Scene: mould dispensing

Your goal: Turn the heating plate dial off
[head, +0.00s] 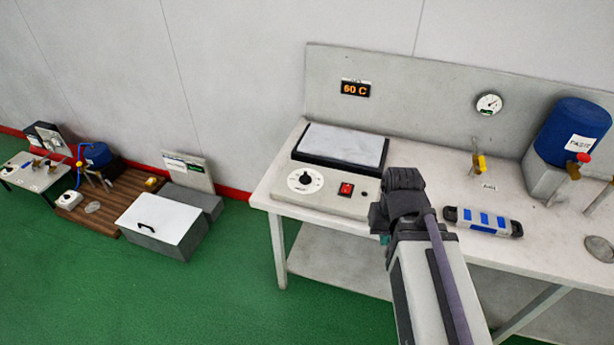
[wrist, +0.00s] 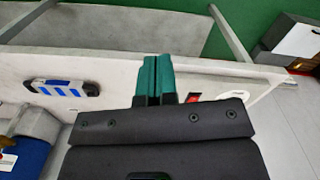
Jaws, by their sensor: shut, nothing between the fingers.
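The heating plate (head: 340,148) stands at the left end of the workbench, with a pale top in a dark frame. Its front panel carries a round white dial (head: 305,181) with a black knob, and a red switch (head: 346,189) to its right. A display (head: 356,89) on the wall panel behind reads 60 C. My gripper (wrist: 154,80) shows teal fingers, closed together and empty in the wrist view. In the head view my arm hides most of it, right of the plate's panel and apart from the dial.
A grey and blue device (head: 483,221) lies right of my arm. A white-lidded box (head: 160,222) stands on the green floor at left.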

